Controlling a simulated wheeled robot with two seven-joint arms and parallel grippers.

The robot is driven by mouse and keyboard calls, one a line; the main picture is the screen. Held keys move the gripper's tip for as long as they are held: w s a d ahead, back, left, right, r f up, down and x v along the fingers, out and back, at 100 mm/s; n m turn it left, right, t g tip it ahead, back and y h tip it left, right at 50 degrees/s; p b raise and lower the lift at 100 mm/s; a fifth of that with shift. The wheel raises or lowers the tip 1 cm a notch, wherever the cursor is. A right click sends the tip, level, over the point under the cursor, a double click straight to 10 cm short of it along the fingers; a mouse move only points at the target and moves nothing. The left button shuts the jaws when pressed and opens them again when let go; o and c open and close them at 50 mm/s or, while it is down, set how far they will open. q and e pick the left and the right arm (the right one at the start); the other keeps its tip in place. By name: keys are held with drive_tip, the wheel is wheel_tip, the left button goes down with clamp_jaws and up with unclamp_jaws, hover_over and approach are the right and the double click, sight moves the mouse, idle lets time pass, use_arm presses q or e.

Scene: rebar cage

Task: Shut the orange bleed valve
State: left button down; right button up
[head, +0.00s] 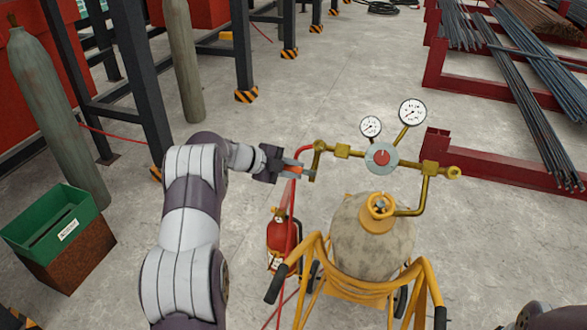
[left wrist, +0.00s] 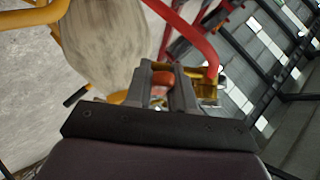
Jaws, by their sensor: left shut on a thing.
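The orange bleed valve (head: 292,171) is at the left end of the brass manifold (head: 343,151), above the gas cylinder (head: 372,240) on its yellow cart. My left gripper (head: 299,170) reaches it from the left and is shut on its orange handle. In the left wrist view the orange handle (left wrist: 163,78) shows between the two grey fingers (left wrist: 163,88), with brass fittings just beyond. The fingers hide part of the handle, so its exact angle is hard to tell. My right gripper is out of view.
A red hose (head: 291,215) hangs down close to my left gripper. Two gauges (head: 412,112) and a round regulator (head: 381,158) stand on the manifold. A fire extinguisher (head: 282,240), a green bin (head: 50,222) and tall grey cylinders (head: 183,60) stand around.

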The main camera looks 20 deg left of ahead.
use_arm(q)
drive_tip(key=c, duration=1)
unclamp_jaws()
drive_tip(key=shift+d, duration=0.1)
drive_tip(key=shift+c, duration=0.2)
drive_tip(key=shift+s, duration=0.1)
drive_tip(key=b+v, duration=0.4)
drive_tip(key=v, duration=0.8)
drive_tip(key=shift+r, duration=0.2)
drive_tip(key=shift+s, duration=0.1)
